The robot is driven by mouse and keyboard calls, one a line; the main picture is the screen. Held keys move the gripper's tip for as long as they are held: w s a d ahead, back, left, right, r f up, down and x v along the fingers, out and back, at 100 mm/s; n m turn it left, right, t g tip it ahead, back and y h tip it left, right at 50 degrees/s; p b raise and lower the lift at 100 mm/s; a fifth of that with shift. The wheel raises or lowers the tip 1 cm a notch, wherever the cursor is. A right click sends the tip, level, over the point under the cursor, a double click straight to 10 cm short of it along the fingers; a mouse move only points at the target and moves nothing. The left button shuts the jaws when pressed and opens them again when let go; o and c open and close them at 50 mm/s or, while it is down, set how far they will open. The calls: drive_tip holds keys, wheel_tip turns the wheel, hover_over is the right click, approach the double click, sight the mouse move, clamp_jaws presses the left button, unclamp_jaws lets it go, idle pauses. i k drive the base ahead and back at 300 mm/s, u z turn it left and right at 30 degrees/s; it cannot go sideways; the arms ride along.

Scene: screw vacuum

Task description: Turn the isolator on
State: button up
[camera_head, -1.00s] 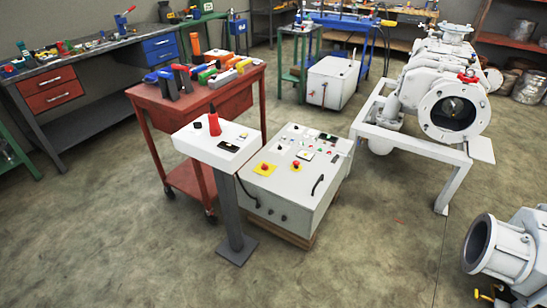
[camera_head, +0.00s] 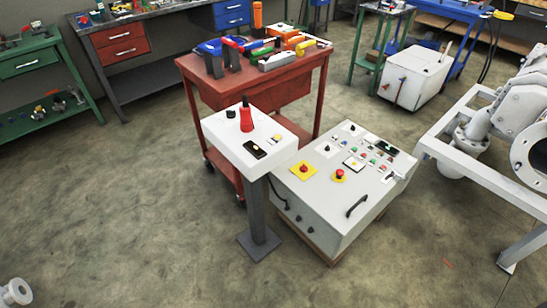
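A grey control cabinet (camera_head: 331,214) stands on a wooden base on the floor, right of the middle. Its sloped top carries a yellow plate with a red rotary switch (camera_head: 303,169), a red round button (camera_head: 339,175), several small knobs and lights, and a black handle on the front. In front of it to the left, a white box (camera_head: 222,133) on a grey post holds a red bottle-shaped thing with a black tip (camera_head: 246,118) and a small black display (camera_head: 255,149). I cannot tell for sure which control is the isolator.
A red tool cart (camera_head: 215,88) full of tools stands right behind the post. White pipe machinery on a frame (camera_head: 482,165) is at the right. Workbenches line the back. The floor in front is clear.

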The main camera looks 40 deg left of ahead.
sight(303, 169)
drive_tip(key=u, duration=0.7)
drive_tip(key=i, duration=1.05)
drive_tip(key=u, duration=0.65)
